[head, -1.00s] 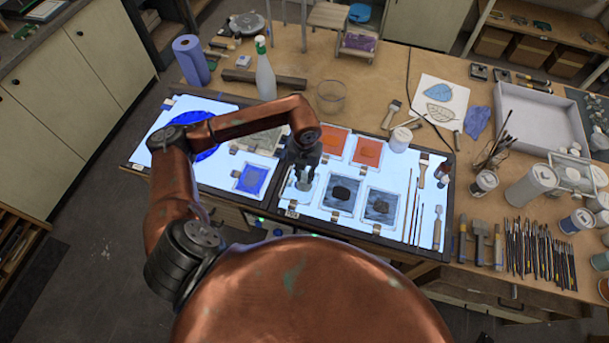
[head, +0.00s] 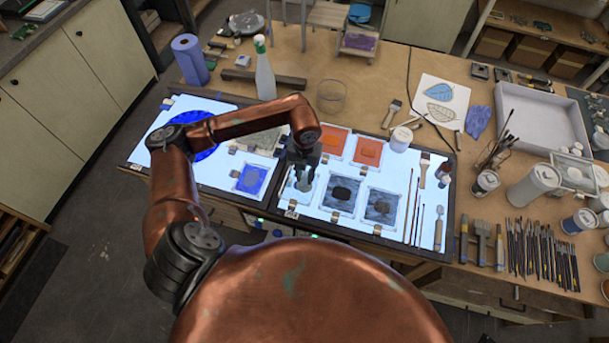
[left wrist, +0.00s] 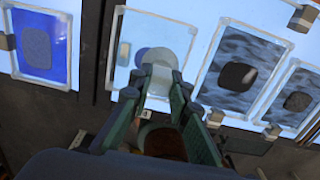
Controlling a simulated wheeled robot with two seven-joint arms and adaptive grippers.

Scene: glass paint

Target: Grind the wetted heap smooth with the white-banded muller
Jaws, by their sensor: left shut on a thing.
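My left gripper (head: 303,172) is over the pale glass slab (left wrist: 128,25), third from the right in the left wrist view's row. In that view the fingers (left wrist: 161,82) are shut around a muller. A brown rounded part (left wrist: 166,143) and a whitish part show between the fingers. Its pale round foot (left wrist: 170,52) shows beyond the fingertips, over the slab. I cannot tell whether it touches the slab. The fingers and foot hide much of the slab, and I see no distinct heap.
A blue slab (head: 250,179) lies to the left and dark slabs (head: 342,192) to the right. Orange slabs (head: 369,151) are behind. Long thin brushes (head: 415,222) lie at the light panel's right. A white bottle (head: 264,72) stands behind my arm.

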